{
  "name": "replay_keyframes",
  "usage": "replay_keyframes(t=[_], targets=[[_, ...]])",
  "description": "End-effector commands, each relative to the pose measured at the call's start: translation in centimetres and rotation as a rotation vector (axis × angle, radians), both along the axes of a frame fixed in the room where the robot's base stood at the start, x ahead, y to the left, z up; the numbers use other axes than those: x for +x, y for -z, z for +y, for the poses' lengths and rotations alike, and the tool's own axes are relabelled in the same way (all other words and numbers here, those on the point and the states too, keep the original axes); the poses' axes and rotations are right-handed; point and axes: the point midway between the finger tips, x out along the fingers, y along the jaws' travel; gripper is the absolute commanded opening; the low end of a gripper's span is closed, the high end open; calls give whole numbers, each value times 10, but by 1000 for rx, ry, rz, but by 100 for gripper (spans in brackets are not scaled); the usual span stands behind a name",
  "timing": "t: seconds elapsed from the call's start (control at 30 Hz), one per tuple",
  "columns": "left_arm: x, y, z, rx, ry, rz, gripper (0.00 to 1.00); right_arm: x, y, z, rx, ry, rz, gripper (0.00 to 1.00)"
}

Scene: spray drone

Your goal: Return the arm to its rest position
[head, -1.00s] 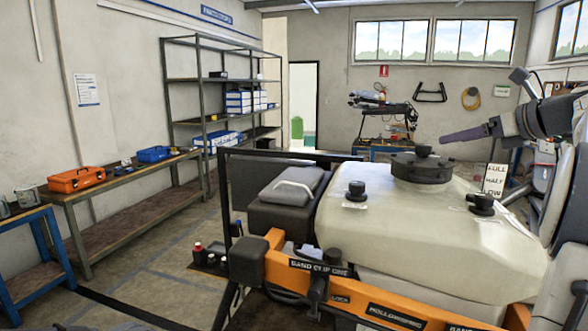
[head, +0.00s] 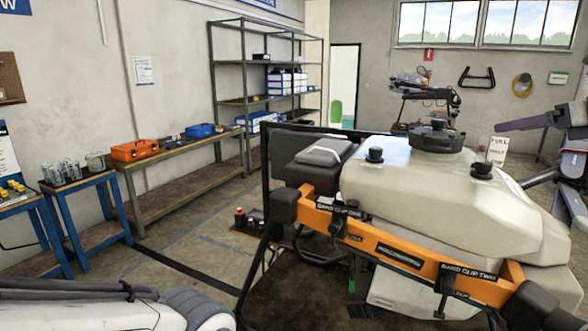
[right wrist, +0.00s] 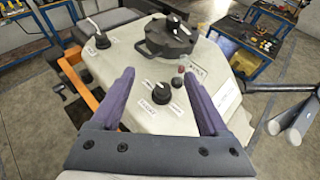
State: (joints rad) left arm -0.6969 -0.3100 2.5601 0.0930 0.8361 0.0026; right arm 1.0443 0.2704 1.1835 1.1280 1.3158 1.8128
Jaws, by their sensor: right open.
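My right gripper (head: 528,122) is at the right edge of the head view, its purple finger pointing left above the drone's tank. In the right wrist view its two purple fingers (right wrist: 159,74) are spread with nothing between them, over the tank top. The spray drone's cream tank (head: 430,195) sits behind an orange frame bar (head: 350,235) with band clip labels. Its black lid (head: 436,138) is in place; it also shows in the right wrist view (right wrist: 168,38). My left arm's white link (head: 75,312) shows at bottom left; its gripper is out of view.
A workbench with an orange toolbox (head: 134,149) and blue case (head: 200,131) runs along the left wall. Blue-framed tables (head: 85,182) with jars stand nearer. A metal shelf (head: 243,60) stands behind. Floor between bench and drone is mostly clear.

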Motion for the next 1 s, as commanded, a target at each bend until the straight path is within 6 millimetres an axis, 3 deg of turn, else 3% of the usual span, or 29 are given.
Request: replay_keyframes(t=[0.33, 0.57, 0.67, 0.77, 0.8, 0.87, 1.0], targets=[[0, 3, 0, 0, 0, 0, 0, 20, 29, 45, -110, -127, 51, 78], [0, 5, 0, 0, 0, 0, 0, 38, 62, 107, -245, -300, 97, 78], [0, 7, 0, 0, 0, 0, 0, 43, 83, 145, -329, -412, 119, 78], [0, 9, 0, 0, 0, 0, 0, 43, 110, 195, -445, -569, 136, 78], [0, 11, 0, 0, 0, 0, 0, 40, 123, 220, -503, -650, 141, 78], [0, 13, 0, 0, 1, 0, 0, 32, 146, 259, -603, -790, 142, 78], [0, 17, 0, 0, 1, 0, 0, -8, 199, 344, -865, -1162, 102, 78]])
